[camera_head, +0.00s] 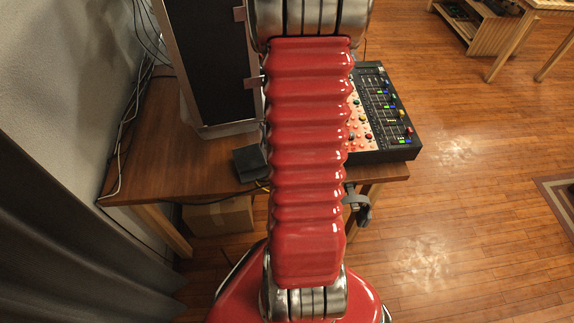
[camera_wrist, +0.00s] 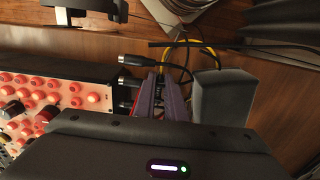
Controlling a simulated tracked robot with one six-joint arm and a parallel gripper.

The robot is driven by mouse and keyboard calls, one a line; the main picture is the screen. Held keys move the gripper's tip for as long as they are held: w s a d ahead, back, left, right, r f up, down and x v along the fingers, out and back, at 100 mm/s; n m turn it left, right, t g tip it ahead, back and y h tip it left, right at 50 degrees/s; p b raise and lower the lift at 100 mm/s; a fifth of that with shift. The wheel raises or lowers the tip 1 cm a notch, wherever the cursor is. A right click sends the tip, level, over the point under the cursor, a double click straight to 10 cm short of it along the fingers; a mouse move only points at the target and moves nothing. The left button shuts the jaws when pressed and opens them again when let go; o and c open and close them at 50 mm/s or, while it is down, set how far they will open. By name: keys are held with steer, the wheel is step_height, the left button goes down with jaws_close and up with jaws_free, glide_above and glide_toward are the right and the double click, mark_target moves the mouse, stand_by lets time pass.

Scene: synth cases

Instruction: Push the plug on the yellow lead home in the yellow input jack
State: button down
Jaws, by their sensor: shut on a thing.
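In the wrist view my gripper (camera_wrist: 161,92) is shut beside the side panel of the mixer (camera_wrist: 78,72). The yellow lead (camera_wrist: 205,50) curves behind and above the fingers; its end runs in toward them. The plug on it is mostly hidden between the fingers. Dark connector parts (camera_wrist: 127,82) show between the fingers and the panel. The yellow input jack cannot be made out, nor how deep the plug sits. In the head view the mixer (camera_head: 388,112) stands on the table, and my red arm hides the gripper.
A black lead's plug (camera_wrist: 130,60) lies close above the fingers. A dark grey box (camera_wrist: 222,98) stands close at their right; it also shows in the head view (camera_head: 250,163). A tall dark case (camera_head: 210,60) stands on the wooden table (camera_head: 165,150), left of my arm.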

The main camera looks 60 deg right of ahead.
step_height(320, 180, up, 8)
steer(key=shift+f, duration=0.2)
stand_by(0.7)
